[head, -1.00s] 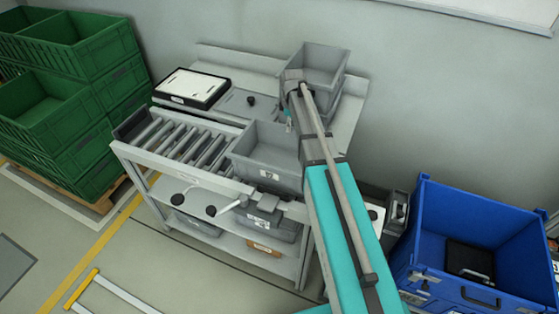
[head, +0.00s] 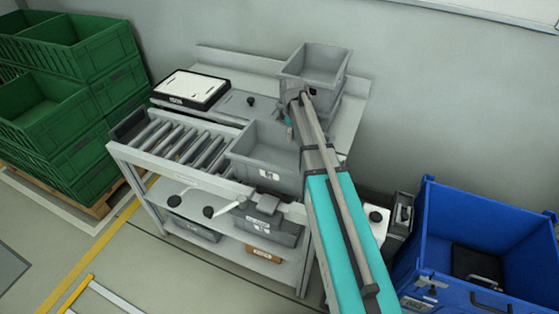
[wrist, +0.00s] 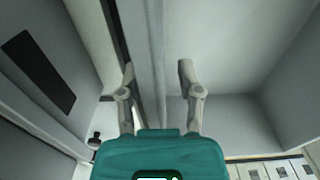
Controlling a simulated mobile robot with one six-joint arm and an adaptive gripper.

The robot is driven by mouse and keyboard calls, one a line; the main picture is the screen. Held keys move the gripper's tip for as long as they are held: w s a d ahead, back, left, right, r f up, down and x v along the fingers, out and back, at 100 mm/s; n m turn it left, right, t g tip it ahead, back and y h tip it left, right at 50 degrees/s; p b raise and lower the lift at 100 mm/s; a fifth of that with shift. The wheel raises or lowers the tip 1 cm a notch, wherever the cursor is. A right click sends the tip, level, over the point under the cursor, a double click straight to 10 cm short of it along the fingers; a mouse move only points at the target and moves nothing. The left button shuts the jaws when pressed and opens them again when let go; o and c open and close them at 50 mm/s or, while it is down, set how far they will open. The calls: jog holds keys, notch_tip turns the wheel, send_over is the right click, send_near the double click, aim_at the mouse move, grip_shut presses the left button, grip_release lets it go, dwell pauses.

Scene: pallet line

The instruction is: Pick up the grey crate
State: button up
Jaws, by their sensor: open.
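Two open grey crates show in the head view. One grey crate (head: 262,150) with a white label stands at the right end of the rollers. Another grey crate (head: 318,62) stands higher at the back, on top of another grey box. The pictures do not show which one the task names. My gripper (wrist: 157,72) is open in the wrist view, its two fingers apart and nothing clamped between them. A grey wall edge (wrist: 148,40) runs between the fingers, with a pale crate interior to its right. Contact cannot be told. In the head view my arm hides the fingertips.
Stacked green crates (head: 70,90) stand at left. A blue bin (head: 480,215) with a black case inside stands at lower right. The wall is close behind the bench.

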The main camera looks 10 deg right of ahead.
jog(key=shift+c, duration=0.3)
grip_shut()
jog(key=shift+r, duration=0.25)
dwell(0.3)
notch_tip(320, 180, up, 3)
jog(key=p, duration=0.3)
jog(key=shift+f, duration=0.15)
jog(key=s+d+r+p, duration=0.4)
jog(key=s+r+p, duration=0.6)
jog(key=s, duration=0.3)
jog(key=shift+s+d, duration=0.15)
jog(key=shift+d, duration=0.05)
jog(key=shift+f, duration=0.1)
